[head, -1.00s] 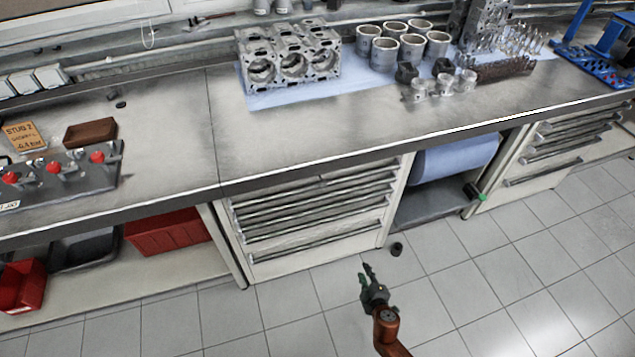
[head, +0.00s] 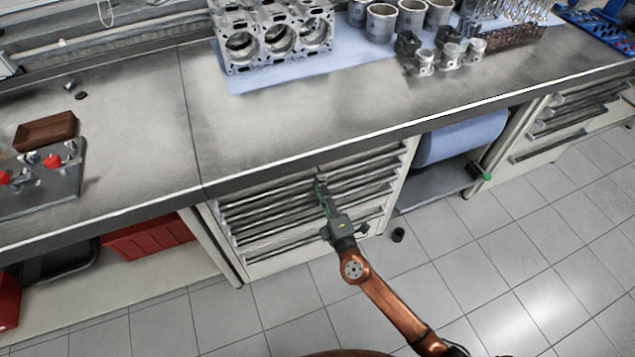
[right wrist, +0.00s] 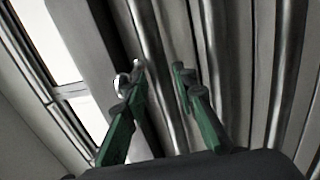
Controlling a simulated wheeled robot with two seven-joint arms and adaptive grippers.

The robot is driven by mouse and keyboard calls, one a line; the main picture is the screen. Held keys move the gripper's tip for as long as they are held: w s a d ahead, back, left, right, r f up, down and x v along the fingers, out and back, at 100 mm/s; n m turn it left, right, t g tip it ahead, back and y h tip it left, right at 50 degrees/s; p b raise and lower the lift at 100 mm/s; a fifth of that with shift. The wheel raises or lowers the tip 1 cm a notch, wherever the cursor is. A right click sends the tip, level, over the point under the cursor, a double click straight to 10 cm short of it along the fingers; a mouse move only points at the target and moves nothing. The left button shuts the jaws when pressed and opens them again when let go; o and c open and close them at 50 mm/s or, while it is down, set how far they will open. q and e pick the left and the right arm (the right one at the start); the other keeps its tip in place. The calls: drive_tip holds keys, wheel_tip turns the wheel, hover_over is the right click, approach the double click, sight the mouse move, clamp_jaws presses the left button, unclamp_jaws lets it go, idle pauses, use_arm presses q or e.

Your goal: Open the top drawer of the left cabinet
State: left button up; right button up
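The left cabinet (head: 262,268) is a light drawer unit under the workbench, with several long metal drawer handles stacked down its front. Its top drawer (head: 262,190) lies just below the bench edge and looks shut. My right gripper (head: 320,186) is at the upper drawers, near the middle of the front, and partly covers them. In the right wrist view my right gripper (right wrist: 157,72) has its two green fingers apart, with long handle bars running past the fingertips. I cannot tell whether a finger touches a bar. My left gripper is not in view.
The workbench (head: 150,130) overhangs the drawers closely. An engine block (head: 275,38) stands on a blue mat above. A blue roll (head: 460,138) sits in the bay to the right. A small dark cylinder (head: 398,235) lies on the floor. The tiled floor in front is otherwise clear.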

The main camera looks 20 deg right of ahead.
drive_tip(key=shift+w, duration=0.55)
drive_tip(key=shift+a, duration=0.1)
clamp_jaws()
